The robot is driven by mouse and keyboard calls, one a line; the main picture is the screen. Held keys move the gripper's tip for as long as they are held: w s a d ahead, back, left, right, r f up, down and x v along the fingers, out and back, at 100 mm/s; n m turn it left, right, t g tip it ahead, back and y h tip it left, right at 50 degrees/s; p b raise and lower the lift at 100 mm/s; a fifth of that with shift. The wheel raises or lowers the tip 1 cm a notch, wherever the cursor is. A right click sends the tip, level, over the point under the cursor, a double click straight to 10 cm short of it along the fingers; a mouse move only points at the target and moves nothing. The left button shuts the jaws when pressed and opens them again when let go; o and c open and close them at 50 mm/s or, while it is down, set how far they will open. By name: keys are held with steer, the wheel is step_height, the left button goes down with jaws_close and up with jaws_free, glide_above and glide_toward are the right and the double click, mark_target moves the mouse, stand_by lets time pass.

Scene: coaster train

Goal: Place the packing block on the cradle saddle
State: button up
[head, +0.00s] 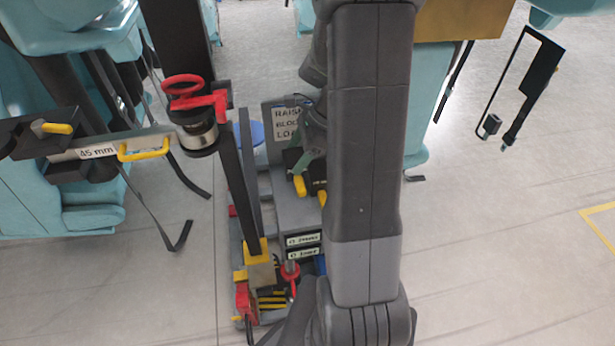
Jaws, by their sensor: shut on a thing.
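My gripper (313,136) is in the middle of the head view, partly hidden behind my own upright arm link. It is shut on a dark block with yellow parts, which I take for the packing block (293,158). Much of the block is hidden by the gripper and arm. It is over or against the grey cart; I cannot tell whether it touches the cart. I cannot pick out the cradle saddle with certainty. A black piece with a yellow handle (50,128) shows at the left, by a bar labelled 45 mm (100,152).
A red handwheel (183,86) tops a metal cylinder beside the bar. The grey cart (293,212) carries a sign (286,122), labelled slots and tools. Teal car bodies (90,210) stand left and right. A strap (165,230) hangs at left.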

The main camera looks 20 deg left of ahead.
steer(key=shift+f+b, duration=0.3)
steer(key=shift+f, duration=2.85)
steer(key=shift+f, duration=0.15)
steer(key=o, duration=1.5)
